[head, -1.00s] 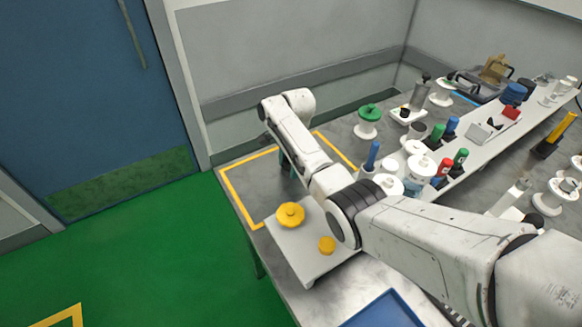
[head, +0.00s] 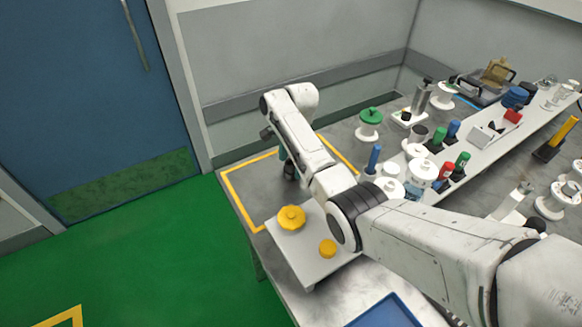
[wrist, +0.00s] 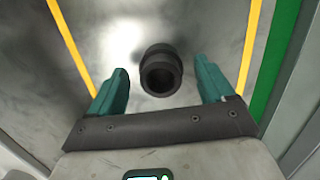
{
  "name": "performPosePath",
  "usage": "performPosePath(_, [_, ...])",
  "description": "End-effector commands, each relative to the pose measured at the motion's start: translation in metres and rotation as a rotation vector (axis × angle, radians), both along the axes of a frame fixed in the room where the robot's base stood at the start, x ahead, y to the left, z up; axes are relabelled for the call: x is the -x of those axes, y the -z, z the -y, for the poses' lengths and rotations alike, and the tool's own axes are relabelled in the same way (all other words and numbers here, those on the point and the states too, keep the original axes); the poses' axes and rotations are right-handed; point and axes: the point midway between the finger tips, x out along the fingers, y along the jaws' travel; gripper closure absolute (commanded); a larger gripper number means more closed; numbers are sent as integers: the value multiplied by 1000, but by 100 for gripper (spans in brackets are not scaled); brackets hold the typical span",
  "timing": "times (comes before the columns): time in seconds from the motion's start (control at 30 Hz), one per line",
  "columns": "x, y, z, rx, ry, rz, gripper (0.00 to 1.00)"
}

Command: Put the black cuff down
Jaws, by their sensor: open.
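The black cuff (wrist: 161,72) is a short dark ring with a hollow end facing the wrist camera. It stands on the grey metal table top inside the yellow-taped area. In the head view a dark piece of it (head: 290,172) shows just below my gripper, partly covered by the arm. My gripper (wrist: 162,68) has two teal fingers spread wide, one on each side of the cuff, with a clear gap on both sides. Nothing is held between them.
The yellow tape (head: 232,190) frames a mostly bare patch of table. A white board with two yellow knobs (head: 291,217) lies in front of it. A green-topped spool (head: 369,122) stands behind to the right. A blue tray (head: 385,312) is at the front.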

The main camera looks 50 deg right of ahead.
Motion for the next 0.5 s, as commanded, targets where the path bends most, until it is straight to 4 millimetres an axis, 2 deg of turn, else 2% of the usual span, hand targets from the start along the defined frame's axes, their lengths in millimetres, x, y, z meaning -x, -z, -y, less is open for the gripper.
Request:
performPosePath(0.2, [0,-46,6,1,0,6,18])
performPosePath(0.4, [1,-81,9,2,-2,3,18])
performPosePath(0.5, [2,-90,10,1,-1,2,18])
